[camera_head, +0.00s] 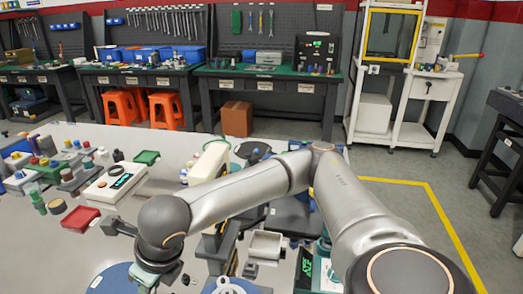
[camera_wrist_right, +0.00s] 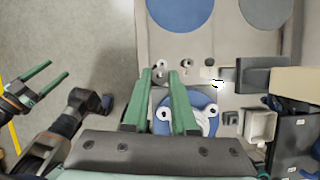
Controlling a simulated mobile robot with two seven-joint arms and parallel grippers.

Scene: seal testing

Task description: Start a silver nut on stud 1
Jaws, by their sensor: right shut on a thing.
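My right gripper (camera_wrist_right: 160,74) shows in the right wrist view with two green fingers close together at the tips. They are shut on a small silver nut (camera_wrist_right: 160,71), which the tips partly hide. I cannot make out which stud is stud 1. In the head view my right wrist (camera_head: 152,272) reaches down at the lower edge. A second gripper, my left (camera_wrist_right: 36,87), shows at the left of the wrist view with its green fingers apart and empty.
Small round parts (camera_wrist_right: 183,63) lie near the fingertips. A blue round mat (camera_wrist_right: 180,12) and a grey one (camera_wrist_right: 265,10) lie farther off. A white tray (camera_head: 265,246), a red tray (camera_head: 81,219) and a white device (camera_head: 115,182) stand on the bench.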

